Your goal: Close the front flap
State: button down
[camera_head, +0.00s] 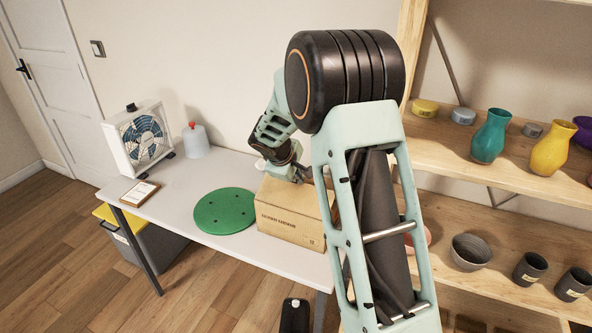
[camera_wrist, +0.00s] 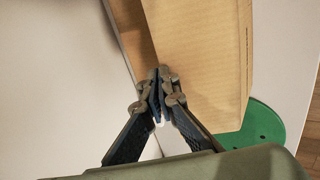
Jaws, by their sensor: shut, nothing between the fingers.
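A brown cardboard box (camera_head: 288,226) stands on the table, with its printed side toward the head camera. Its top is partly hidden by my arm. My gripper (camera_head: 304,176) is at the back of the box's top in the head view. In the wrist view, the shut fingers of my gripper (camera_wrist: 161,78) overlap the left edge of a broad cardboard panel of the box (camera_wrist: 202,55). A narrower brown strip (camera_wrist: 131,36) shows to its left. I cannot tell which panel is the front flap, or whether the fingertips touch the cardboard.
The box stands on a pale table (camera_head: 178,205). A green disc (camera_head: 226,211) lies left of the box. A framed card (camera_head: 139,193), a fan (camera_head: 143,138) and a pale jug (camera_head: 196,141) are farther left. Wooden shelves (camera_head: 500,147) with pottery stand on the right.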

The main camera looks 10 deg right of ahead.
jog(key=shift+w+d+f+p, duration=0.3)
jog(key=shift+w+d+p, duration=0.05)
jog(key=shift+d+p, duration=0.05)
jog(key=shift+w+d+f+g+y+p, duration=0.1)
jog(key=shift+w+f+g+y+p, duration=0.1)
jog(key=shift+f+g+p, duration=0.2)
jog(key=shift+w+d+f+g+y+p, duration=0.15)
jog(key=shift+f+g+y+p, duration=0.1)
jog(key=shift+f, duration=0.4)
